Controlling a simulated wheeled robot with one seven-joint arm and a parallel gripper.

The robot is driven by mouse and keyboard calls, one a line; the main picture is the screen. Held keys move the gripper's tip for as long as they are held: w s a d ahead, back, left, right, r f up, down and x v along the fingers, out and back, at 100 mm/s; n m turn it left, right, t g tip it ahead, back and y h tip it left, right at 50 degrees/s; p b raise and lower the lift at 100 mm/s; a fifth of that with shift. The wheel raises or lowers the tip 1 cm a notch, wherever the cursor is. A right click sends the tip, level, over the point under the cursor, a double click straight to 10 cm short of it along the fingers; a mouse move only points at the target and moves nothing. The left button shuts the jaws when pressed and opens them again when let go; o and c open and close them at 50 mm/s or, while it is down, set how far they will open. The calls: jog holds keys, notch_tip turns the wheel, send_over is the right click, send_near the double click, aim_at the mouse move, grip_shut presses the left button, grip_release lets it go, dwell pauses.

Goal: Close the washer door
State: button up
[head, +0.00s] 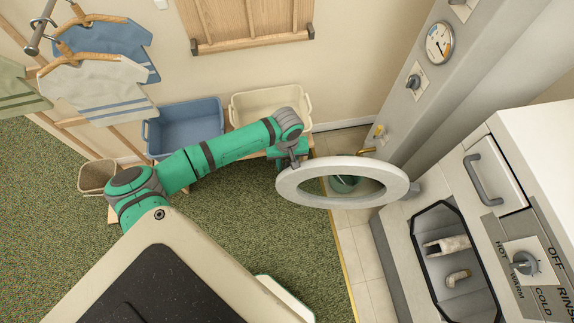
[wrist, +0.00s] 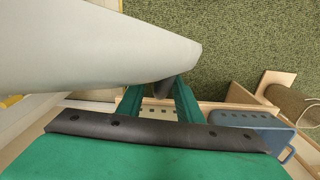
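The washer door (head: 345,203) is a pale round ring standing wide open, hinged at its right on the white washer (head: 390,262). The washer's dark-rimmed opening (head: 418,222) faces up in the head view. My arm reaches to the door's far left edge; my gripper's fingers are mostly hidden there. In the wrist view, the door (wrist: 90,45) fills the upper left. My gripper (wrist: 158,92) has its two green fingers apart just below the door's rim. A dark grey piece (wrist: 163,88), perhaps the door's handle, shows between the fingertips; I cannot tell whether they touch it.
A blue basket (head: 185,128) and a cream basket (head: 255,102) stand by the wall behind my arm. Hanging shirts (head: 95,85) and a wicker bin (head: 97,176) are at the left. A grey column (head: 400,105) with a gauge stands behind the washer. Green carpet (head: 225,215) lies clear below my arm.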

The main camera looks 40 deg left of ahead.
jog(key=shift+f, duration=0.75)
jog(key=shift+c, duration=0.6)
